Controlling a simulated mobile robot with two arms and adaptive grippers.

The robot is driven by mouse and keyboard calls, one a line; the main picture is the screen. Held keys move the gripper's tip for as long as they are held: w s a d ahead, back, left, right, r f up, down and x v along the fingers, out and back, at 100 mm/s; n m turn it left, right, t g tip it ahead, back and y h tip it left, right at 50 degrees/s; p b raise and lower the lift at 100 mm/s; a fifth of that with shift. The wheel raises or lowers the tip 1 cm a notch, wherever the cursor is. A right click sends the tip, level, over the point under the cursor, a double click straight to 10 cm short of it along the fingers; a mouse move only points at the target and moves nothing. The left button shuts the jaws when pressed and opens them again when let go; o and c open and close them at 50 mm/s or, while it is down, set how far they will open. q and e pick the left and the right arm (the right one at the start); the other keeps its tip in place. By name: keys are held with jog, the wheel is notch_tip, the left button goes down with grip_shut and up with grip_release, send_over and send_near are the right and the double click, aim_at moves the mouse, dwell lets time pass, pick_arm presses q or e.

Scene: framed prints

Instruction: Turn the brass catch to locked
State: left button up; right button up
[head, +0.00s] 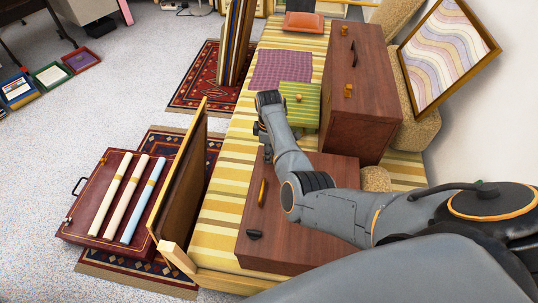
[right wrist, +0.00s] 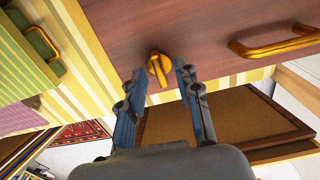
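The brass catch (right wrist: 158,67) is on the face of a reddish-brown wooden case (right wrist: 210,25), beside a brass handle (right wrist: 275,45). In the right wrist view my right gripper (right wrist: 160,78) is open, its two fingers apart on either side of the catch. I cannot tell whether either finger touches it. The catch's bar stands roughly upright in that picture, slightly tilted. In the head view the same case (head: 290,240) lies on a striped cover, and my right gripper (head: 262,125) is at its far left end and hides the catch. My left gripper is not in view.
A second wooden case (head: 365,100) and a green striped box (head: 305,105) stand beyond my right gripper. A framed panel (head: 185,175) leans along the cover's left edge. A red case with rolled prints (head: 125,200) lies on a rug. Grey floor at the left is mostly open.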

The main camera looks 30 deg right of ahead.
jog(key=shift+f, duration=0.55)
grip_shut()
